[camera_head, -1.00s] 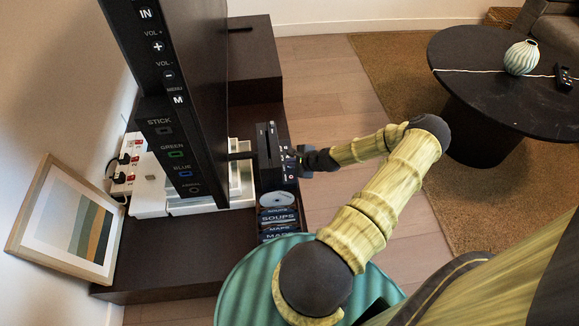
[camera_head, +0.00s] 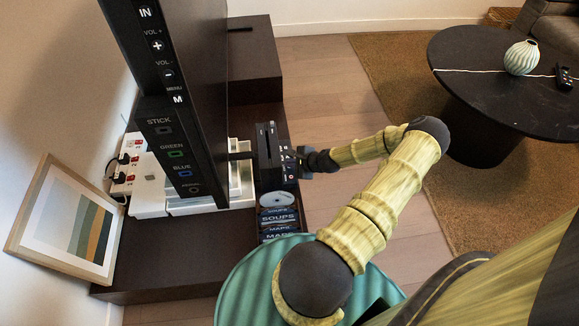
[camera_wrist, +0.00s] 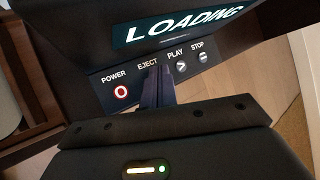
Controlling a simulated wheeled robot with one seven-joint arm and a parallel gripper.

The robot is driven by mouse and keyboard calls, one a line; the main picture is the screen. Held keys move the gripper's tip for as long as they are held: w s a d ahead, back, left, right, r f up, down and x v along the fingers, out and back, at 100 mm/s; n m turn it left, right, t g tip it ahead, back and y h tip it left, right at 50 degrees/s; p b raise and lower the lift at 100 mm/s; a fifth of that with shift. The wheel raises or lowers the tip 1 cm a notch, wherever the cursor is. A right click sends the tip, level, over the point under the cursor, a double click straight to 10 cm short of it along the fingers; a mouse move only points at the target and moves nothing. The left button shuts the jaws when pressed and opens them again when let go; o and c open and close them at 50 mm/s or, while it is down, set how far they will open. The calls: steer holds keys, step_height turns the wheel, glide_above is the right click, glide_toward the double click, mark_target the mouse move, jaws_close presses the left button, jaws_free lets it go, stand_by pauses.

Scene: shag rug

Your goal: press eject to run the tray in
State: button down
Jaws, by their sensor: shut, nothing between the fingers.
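The black disc player (camera_head: 270,150) stands on the dark bench in the head view, its button face toward my arm. In the wrist view the player's front (camera_wrist: 110,75) has a lit display (camera_wrist: 185,27) reading LOADING. Below it are POWER, EJECT, PLAY and STOP labels, with a red-ringed power button (camera_wrist: 121,92). My gripper (camera_wrist: 157,72) is shut and empty, its fingertips just under the EJECT label (camera_wrist: 147,62). They hide the eject button, and I cannot tell whether they touch it. My gripper also shows at the player's front in the head view (camera_head: 301,160). No extended tray is visible.
A grey disc (camera_head: 276,199) and several labelled cases (camera_head: 278,217) lie beside the player. A tall dark screen (camera_head: 205,90) stands left of it. A framed picture (camera_head: 68,220) leans on the wall. A round black table (camera_head: 500,85) stands at right.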

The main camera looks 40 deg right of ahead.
mark_target(292, 169)
steer(key=shift+r+p, duration=0.65)
steer(key=shift+r, duration=0.1)
step_height(292, 169, up, 5)
steer(key=p, duration=0.4)
steer(key=shift+s, duration=0.1)
stand_by(0.8)
